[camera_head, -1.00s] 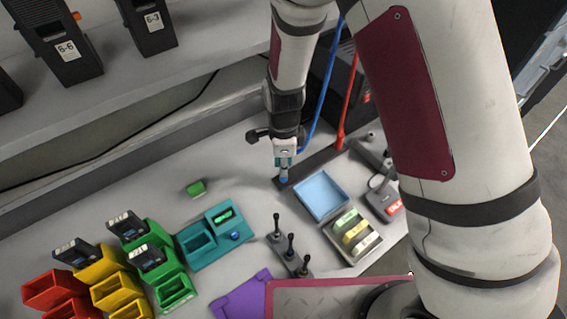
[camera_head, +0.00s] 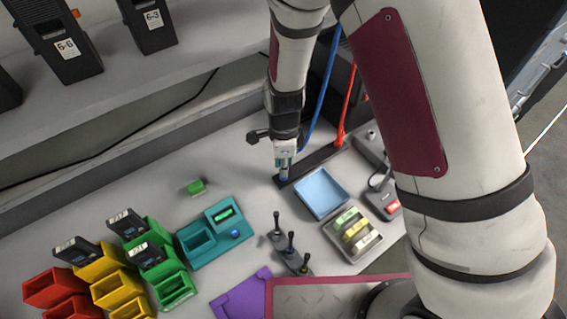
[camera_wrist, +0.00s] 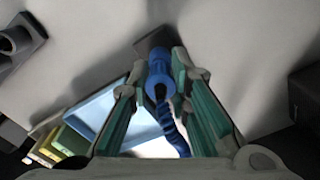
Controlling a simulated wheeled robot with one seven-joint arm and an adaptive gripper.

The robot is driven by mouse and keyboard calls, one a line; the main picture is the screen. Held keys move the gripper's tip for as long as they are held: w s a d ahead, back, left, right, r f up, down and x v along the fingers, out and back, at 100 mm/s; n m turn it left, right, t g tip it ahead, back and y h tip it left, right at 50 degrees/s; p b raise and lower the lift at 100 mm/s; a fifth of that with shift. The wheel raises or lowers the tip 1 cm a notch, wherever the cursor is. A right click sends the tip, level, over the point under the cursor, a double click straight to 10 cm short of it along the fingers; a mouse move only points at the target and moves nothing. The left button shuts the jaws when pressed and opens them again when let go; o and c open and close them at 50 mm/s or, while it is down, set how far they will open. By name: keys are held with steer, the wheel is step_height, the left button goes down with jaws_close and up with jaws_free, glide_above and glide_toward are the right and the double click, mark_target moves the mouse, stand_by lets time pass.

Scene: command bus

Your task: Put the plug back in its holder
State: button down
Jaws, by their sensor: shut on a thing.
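The blue plug (camera_wrist: 159,72) is between the green-padded fingers of my gripper (camera_head: 284,166) in the wrist view, with its blue cable trailing back. My gripper is shut on it and points down. The holder is a long dark bar (camera_head: 312,162) on the table in the head view. The plug is at the bar's near left end, and this dark end (camera_wrist: 152,42) also shows just past the plug in the wrist view. I cannot tell whether the plug is seated in it. A red plug (camera_head: 341,136) with a red cable stands at the bar's other end.
A light blue tray (camera_head: 321,192) lies close to the right of the gripper. Small levers (camera_head: 291,243) stand in front, and a teal box (camera_head: 207,240) is to the left. A green block (camera_head: 196,187) lies on clear table left of the holder.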

steer(key=shift+f, duration=0.55)
stand_by(0.5)
steer(key=c, duration=1.4)
jaws_free()
